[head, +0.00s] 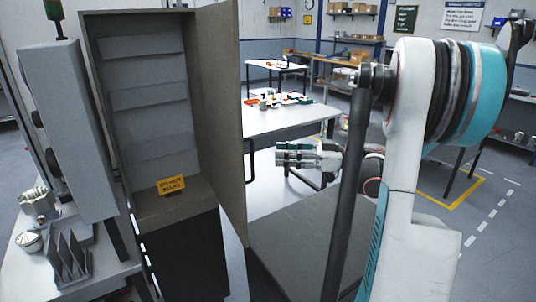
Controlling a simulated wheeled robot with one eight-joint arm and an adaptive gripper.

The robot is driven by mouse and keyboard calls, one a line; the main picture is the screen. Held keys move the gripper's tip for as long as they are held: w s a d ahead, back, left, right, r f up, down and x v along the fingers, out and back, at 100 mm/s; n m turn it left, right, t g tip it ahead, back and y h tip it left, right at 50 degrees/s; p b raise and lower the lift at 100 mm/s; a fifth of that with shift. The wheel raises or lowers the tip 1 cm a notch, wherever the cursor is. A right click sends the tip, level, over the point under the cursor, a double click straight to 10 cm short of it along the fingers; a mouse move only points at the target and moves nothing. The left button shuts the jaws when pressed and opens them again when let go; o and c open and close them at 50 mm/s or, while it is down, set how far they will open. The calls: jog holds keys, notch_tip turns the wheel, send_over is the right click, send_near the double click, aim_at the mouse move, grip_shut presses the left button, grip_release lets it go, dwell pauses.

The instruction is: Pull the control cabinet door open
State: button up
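The control cabinet (140,95) stands at the left with its grey inside showing. A yellow label (172,185) sits low inside it. The cabinet door (222,110) stands swung out toward me along the cabinet's right side. Its dark bar handle (249,160) is on the door's outer, right-hand face. My gripper (285,158) is to the right of the handle, pointing left, with a gap showing between them in the picture. Its fingers are small and overlap here, so I cannot tell whether they are open or shut.
A bench with metal parts (75,265) and a grey machine column (72,130) stand left of the cabinet. White tables (275,120) with coloured items are behind the door. A low grey surface (300,235) lies below my gripper. Open floor (500,250) shows at the right.

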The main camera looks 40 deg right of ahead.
jog(key=shift+v, duration=1.2)
